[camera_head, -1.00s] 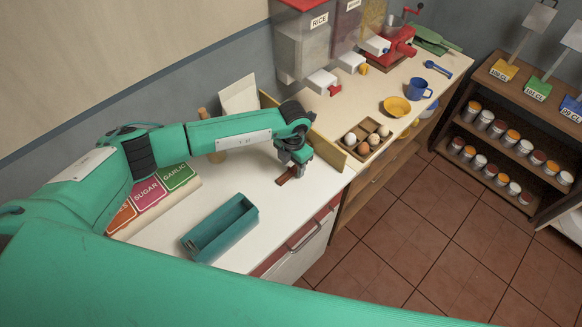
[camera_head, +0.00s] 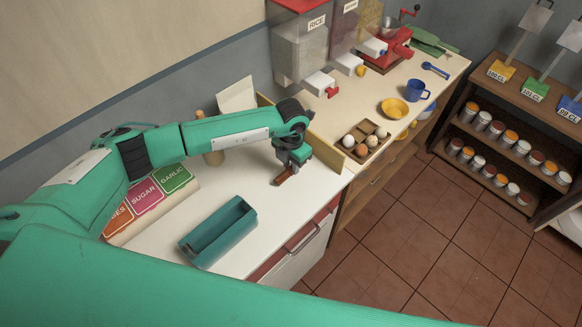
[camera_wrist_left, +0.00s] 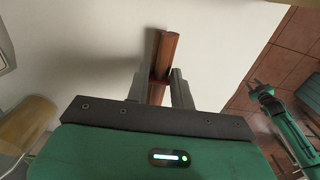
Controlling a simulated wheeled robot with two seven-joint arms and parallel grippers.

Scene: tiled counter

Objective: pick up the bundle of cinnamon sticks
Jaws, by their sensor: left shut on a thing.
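The bundle of cinnamon sticks (camera_head: 284,178) is reddish brown and is at the white counter's right part in the head view. It also shows in the left wrist view (camera_wrist_left: 166,52), between the two grey fingers and sticking out beyond them. My left gripper (camera_head: 288,170) is shut on the bundle and points down at the counter. In the left wrist view the fingers of the left gripper (camera_wrist_left: 160,88) press on both sides of the bundle. I cannot tell how far the bundle is above the counter.
A teal open box (camera_head: 219,232) stands at the counter's front. Sugar and garlic labels (camera_head: 147,193) lie to the left. A wooden divider (camera_head: 326,150) and an egg tray (camera_head: 364,140) are to the right. White counter (camera_head: 245,180) is bare around the gripper.

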